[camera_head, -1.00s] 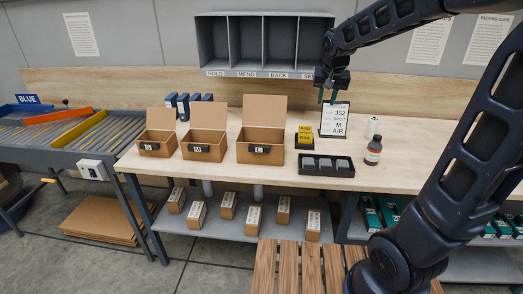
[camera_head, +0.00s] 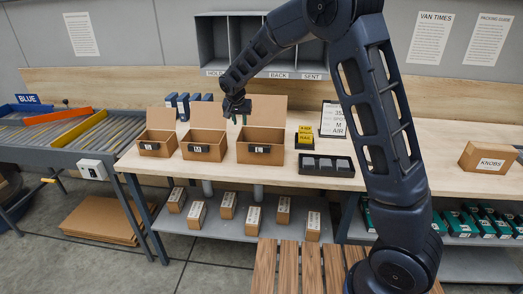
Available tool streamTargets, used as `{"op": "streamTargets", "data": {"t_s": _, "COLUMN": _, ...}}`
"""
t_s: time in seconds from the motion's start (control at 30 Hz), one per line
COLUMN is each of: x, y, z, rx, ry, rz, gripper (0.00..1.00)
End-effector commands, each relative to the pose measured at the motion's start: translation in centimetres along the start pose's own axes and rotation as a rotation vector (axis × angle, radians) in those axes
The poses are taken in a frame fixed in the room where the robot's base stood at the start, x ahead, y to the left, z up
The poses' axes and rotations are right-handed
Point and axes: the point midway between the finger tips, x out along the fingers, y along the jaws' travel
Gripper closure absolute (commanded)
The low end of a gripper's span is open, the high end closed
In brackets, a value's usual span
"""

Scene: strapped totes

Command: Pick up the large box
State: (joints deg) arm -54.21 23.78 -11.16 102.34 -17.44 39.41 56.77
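The large box (camera_head: 259,153), marked L, is an open brown carton with its back flap raised. It stands at the right end of a row of three on the wooden bench. The medium box (camera_head: 203,152), marked M, and a smaller box (camera_head: 156,149) stand to its left.
A black tray (camera_head: 326,171) and yellow cards (camera_head: 305,133) are right of the large box. A KNOBS carton (camera_head: 488,157) stands at the right. Grey cubbies (camera_head: 213,45) hang behind. A conveyor (camera_head: 60,135) is at the left. My arm covers part of the bench.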

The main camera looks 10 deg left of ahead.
Motion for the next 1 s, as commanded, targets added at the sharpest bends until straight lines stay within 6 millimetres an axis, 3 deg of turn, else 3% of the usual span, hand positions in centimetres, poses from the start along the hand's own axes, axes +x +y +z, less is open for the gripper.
{"op": "streamTargets", "data": {"t_s": 0.13, "x": 0.8, "y": -1.0, "z": 0.3, "rx": -0.003, "ry": 0.003, "rz": 0.001, "gripper": 0.71}}
{"op": "streamTargets", "data": {"t_s": 0.53, "x": 5.5, "y": -0.9, "z": 0.3, "rx": -0.002, "ry": 0.003, "rz": 0.002, "gripper": 0.71}}
{"op": "streamTargets", "data": {"t_s": 0.77, "x": 6.8, "y": -1.1, "z": 0.4, "rx": -0.002, "ry": 0.003, "rz": 0.001, "gripper": 0.71}}
{"op": "streamTargets", "data": {"t_s": 1.0, "x": 10.0, "y": -1.4, "z": 0.6, "rx": -0.002, "ry": 0.003, "rz": 0.002, "gripper": 0.71}}
